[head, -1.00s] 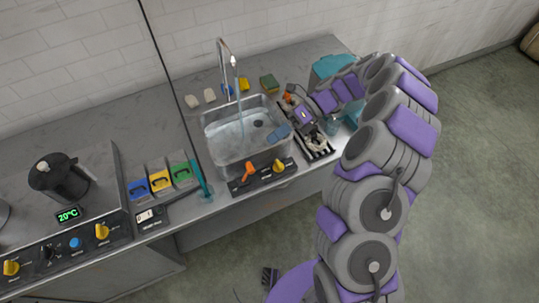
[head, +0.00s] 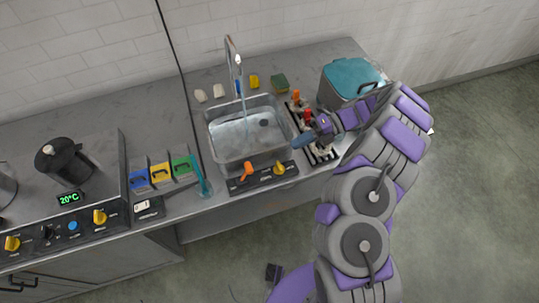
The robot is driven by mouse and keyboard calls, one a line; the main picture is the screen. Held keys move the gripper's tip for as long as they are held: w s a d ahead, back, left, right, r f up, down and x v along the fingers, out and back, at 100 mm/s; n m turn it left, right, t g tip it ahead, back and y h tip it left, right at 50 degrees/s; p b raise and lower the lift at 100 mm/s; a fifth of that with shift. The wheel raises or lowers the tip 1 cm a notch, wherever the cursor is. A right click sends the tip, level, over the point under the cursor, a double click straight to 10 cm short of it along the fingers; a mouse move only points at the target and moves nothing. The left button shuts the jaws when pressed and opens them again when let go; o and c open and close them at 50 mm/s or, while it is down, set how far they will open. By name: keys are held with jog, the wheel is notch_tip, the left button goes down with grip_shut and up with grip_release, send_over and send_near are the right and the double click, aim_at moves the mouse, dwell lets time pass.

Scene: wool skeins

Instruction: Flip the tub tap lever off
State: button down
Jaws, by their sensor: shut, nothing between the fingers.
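The metal tub (head: 226,162) is set in the counter, with a tall tap (head: 231,62) behind it. A thin bluish stream (head: 242,103) runs from the tap into the tub. On a black panel (head: 262,179) at the tub's front edge are an orange lever (head: 247,171) and a yellow knob (head: 279,168). The orange one is tilted; I cannot read its labels. My gripper (head: 303,140) is shut and empty, above the tub's right rim, up and right of the panel and apart from both controls.
A rack with orange and red-topped items (head: 307,115) stands right of the tub, partly hidden by my arm. A teal-lidded bin (head: 350,76) is behind it. Coloured boxes (head: 160,175) and a teal brush in a glass (head: 201,180) stand left. Sponges (head: 279,84) lie behind the tub.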

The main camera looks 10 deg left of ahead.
jog(key=b, duration=0.4)
send_near(245, 174)
jog(key=a, duration=0.1)
jog(key=s+a, duration=0.1)
jog(key=a, duration=0.1)
jog(key=shift+s+a+r, duration=0.15)
jog(key=shift+s+a, duration=0.05)
jog(key=shift+s, duration=0.1)
jog(key=shift+a+r+p, duration=0.1)
jog(key=shift+p, duration=0.35)
